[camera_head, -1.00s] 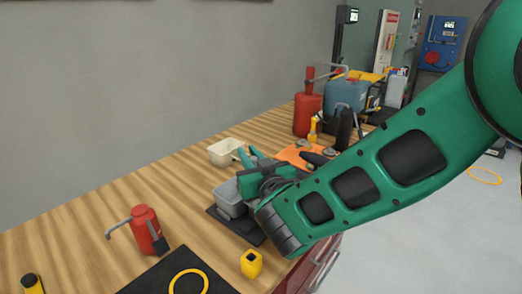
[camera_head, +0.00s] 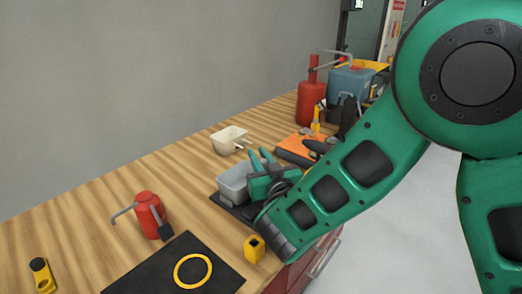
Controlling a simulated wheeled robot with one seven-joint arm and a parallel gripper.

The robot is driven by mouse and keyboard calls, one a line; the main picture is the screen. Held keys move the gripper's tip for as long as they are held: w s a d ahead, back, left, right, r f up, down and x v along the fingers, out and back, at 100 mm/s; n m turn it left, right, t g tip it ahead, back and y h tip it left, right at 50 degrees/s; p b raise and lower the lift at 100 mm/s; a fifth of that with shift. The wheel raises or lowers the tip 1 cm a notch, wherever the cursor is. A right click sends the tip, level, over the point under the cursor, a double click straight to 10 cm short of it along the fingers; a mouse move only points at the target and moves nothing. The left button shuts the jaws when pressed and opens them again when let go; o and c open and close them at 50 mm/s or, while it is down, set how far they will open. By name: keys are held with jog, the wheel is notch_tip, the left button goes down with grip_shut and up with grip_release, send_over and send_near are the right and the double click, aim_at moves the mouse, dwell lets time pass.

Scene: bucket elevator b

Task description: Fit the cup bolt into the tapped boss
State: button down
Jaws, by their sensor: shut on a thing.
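My gripper (camera_head: 259,158) is over the right side of a grey open bin (camera_head: 231,185), with its fingertips pointing away toward the back of the bench. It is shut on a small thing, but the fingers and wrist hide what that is. I cannot make out the cup bolt by itself. A cream cup (camera_head: 228,134) with two short grey prongs on its right side sits on the wood, behind and left of my gripper and apart from it. I cannot pick out the tapped boss for certain. My green forearm covers the bench right of the bin.
A red oil can (camera_head: 149,213), a yellow block (camera_head: 254,248) and a black mat (camera_head: 222,273) with a yellow ring (camera_head: 193,270) lie in front. Bare wood lies left of the bin.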

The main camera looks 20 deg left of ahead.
jog(key=shift+f, duration=0.45)
jog(key=shift+s, duration=0.15)
dwell(1.1)
jog(key=shift+f, duration=1.9)
dwell(0.3)
jog(key=c, duration=1.6)
grip_release()
jog(key=shift+o, duration=0.2)
jog(key=shift+s, duration=0.1)
